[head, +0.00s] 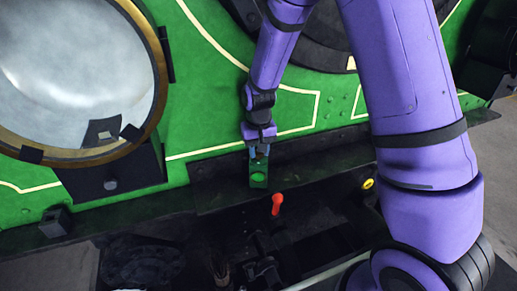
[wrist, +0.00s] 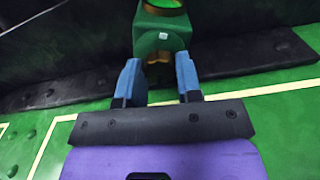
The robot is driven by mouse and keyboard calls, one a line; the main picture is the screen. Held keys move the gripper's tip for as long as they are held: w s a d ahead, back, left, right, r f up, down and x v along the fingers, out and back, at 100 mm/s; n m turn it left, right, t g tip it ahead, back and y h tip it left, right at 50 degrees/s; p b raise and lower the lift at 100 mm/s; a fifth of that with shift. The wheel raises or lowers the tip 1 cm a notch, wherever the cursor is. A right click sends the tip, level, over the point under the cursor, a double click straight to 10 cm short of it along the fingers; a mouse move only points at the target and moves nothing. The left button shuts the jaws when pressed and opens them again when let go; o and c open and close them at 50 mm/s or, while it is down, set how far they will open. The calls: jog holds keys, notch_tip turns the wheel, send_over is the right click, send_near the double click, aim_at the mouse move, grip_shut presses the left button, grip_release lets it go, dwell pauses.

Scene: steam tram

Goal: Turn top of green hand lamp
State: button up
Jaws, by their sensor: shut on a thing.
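The green hand lamp (head: 258,174) stands on the dark ledge against the green tram front, with a round green lens on its face. It also shows at the top of the wrist view (wrist: 161,34), where its upper part is cut off by the frame edge. My gripper (head: 259,152) is at the lamp's top in the head view. In the wrist view its two blue fingers (wrist: 158,75) stand on either side of a brownish part of the lamp. The fingers look shut on that part, though the exact contact is partly hidden.
A large round glass lamp with a brass rim (head: 85,75) is at the left. A red-topped lever (head: 277,203) rises just below the hand lamp, and a yellow ring (head: 368,183) lies to the right. The dark ledge (head: 330,145) runs both ways from the lamp.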

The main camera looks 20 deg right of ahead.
jog(key=o, duration=0.9)
jog(key=shift+o, duration=0.2)
notch_tip(320, 180, up, 11)
dwell(0.4)
jog(key=s+d+r+t, duration=0.3)
jog(key=s+d+r, duration=0.1)
jog(key=s+r, duration=0.9)
jog(key=s+d+r+t, duration=0.1)
jog(key=s+r, duration=0.1)
jog(key=s, duration=0.5)
jog(key=s+d+r+n+t, duration=0.1)
jog(key=s+d+r, duration=0.1)
jog(key=s, duration=0.6)
jog(key=shift+r, duration=0.55)
